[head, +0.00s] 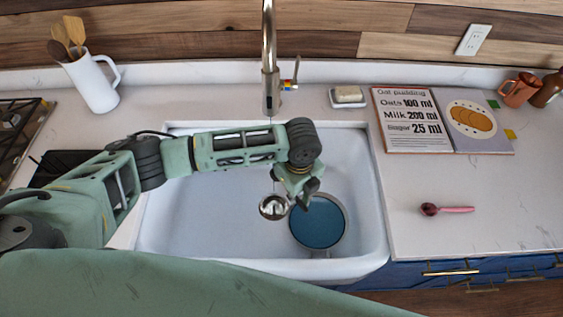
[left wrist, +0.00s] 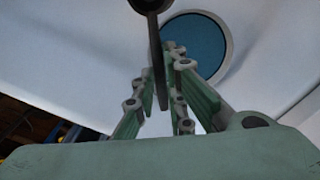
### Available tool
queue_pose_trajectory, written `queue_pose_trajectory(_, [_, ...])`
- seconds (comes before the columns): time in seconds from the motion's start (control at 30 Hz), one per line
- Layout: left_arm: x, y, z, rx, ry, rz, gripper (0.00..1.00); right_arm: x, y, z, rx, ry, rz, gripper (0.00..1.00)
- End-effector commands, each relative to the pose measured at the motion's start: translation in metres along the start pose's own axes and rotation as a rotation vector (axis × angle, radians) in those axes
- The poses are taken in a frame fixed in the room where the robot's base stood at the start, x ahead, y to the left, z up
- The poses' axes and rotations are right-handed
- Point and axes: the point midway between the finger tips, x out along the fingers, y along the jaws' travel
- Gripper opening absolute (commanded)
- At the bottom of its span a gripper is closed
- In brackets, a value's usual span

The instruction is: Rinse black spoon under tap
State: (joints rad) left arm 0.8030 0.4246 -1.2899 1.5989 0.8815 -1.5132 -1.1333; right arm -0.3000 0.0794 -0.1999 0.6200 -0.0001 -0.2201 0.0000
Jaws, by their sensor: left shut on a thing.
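My left gripper (head: 303,193) is shut on the black spoon and holds it over the sink (head: 190,225). In the left wrist view the spoon's dark handle (left wrist: 157,60) runs between the fingers. My arm hides the stretch between. My right gripper is not in view.
A round blue-centred dish (head: 318,228) lies in the sink under the gripper. A pink spoon (head: 455,210) lies on the right counter. A recipe book (head: 410,118), a soap dish (head: 347,97) and a white utensil jug (head: 92,85) stand around the sink.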

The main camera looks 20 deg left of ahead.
Motion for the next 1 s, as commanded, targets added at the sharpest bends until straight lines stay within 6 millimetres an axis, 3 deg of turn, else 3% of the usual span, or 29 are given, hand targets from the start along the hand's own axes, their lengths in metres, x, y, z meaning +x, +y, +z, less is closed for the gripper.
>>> queue_pose_trajectory(0.3, [-0.001,0.000,0.000,0.000,0.000,0.000,0.00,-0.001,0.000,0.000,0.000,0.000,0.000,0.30])
queue_pose_trajectory(0.57, [-0.018,0.010,-0.014,0.002,0.001,0.001,0.00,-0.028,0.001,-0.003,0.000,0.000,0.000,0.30])
queue_pose_trajectory(1.0, [-0.038,0.027,-0.039,0.001,0.000,-0.001,0.00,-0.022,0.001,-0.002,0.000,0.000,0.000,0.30])
